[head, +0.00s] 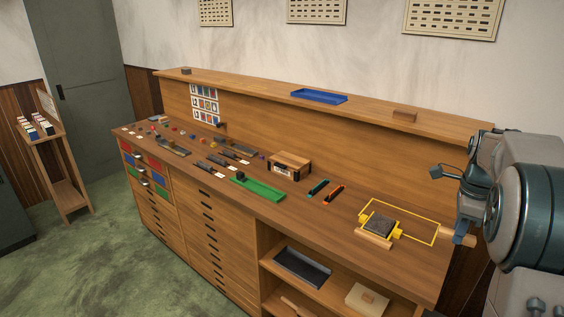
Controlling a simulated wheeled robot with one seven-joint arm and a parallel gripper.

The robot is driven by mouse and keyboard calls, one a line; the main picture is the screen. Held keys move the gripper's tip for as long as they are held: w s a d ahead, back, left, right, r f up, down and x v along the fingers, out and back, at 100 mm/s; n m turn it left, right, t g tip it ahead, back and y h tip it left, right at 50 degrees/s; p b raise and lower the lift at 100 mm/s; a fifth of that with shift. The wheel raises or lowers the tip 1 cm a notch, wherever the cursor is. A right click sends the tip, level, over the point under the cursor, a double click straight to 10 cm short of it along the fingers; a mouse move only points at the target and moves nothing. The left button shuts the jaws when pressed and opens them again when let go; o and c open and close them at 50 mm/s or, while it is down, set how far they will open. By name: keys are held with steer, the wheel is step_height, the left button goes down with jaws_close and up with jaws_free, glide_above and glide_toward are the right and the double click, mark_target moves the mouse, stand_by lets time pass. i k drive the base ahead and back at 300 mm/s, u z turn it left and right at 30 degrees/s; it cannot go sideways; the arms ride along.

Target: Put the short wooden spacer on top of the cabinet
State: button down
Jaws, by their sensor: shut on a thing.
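My gripper (461,234) is at the right end of the worktop. It is shut on a light wooden piece (447,233), which sticks out on both sides of the finger. Part of the piece is hidden behind the finger. I cannot tell if the piece touches the worktop. Another light wooden bar (374,239) lies in front of a dark block in a yellow frame (420,211), left of my gripper. I cannot tell for certain which piece is the short spacer. The wooden cabinet (225,240) has drawers at left, open shelves at right and a raised back ledge (445,121).
Open shelves hold a dark tray (302,266) and a pale block (366,299).

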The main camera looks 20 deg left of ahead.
mark_target(390, 213)
steer(key=i, duration=0.95)
